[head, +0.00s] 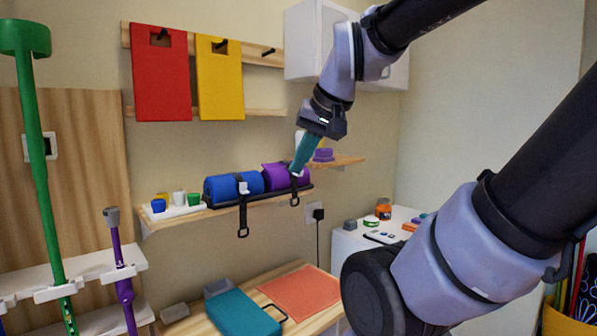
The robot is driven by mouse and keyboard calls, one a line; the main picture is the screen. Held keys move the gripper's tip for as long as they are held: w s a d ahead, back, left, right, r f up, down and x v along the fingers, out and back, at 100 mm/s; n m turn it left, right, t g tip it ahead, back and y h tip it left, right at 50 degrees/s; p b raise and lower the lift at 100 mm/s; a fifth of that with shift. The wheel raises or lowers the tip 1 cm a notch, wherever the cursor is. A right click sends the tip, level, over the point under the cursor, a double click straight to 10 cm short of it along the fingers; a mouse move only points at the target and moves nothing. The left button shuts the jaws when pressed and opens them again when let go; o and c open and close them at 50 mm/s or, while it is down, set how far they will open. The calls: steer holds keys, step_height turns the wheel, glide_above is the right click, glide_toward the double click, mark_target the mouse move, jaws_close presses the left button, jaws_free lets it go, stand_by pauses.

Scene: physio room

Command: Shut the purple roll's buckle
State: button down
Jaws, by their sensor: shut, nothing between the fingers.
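The purple roll (272,177) lies on a dark tray on the wooden wall shelf, to the right of the blue roll (221,188). A dark strap with a buckle end (295,200) hangs over the shelf's front edge by the purple roll. Another strap (243,224) hangs lower from the blue roll. My gripper (298,170) points down at the right end of the purple roll, with its teal fingers shut. The fingers hide part of the roll and the strap's upper part. I cannot tell whether they touch the strap.
A white tray (176,212) with small coloured cups stands at the shelf's left end. A corner shelf (345,161) with a purple item is to the right. A teal case (240,314) and an orange mat (302,293) lie on the bench below. Free air lies before the shelf.

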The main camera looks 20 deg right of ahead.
steer(key=w+d+r+n, duration=0.1)
steer(key=w+d, duration=0.4)
steer(key=w, duration=0.6)
steer(key=w+d+r+n+g, duration=0.1)
steer(key=w+d+n, duration=0.3)
steer(key=w, duration=0.6)
steer(key=w+d+r+n, duration=0.1)
steer(key=w+d, duration=0.4)
steer(key=w, duration=0.6)
steer(key=shift+w+d+n, duration=0.35)
steer(key=shift+d+n, duration=0.05)
steer(key=shift+n, duration=0.4)
steer(key=x, duration=1)
steer(key=shift+s+d+f, duration=0.1)
steer(key=shift+s+f, duration=0.15)
steer(key=s, duration=0.2)
steer(key=shift+s+d, duration=0.4)
steer(key=shift+s+f, duration=0.15)
steer(key=shift+s+d, duration=0.15)
steer(key=shift+s, duration=0.15)
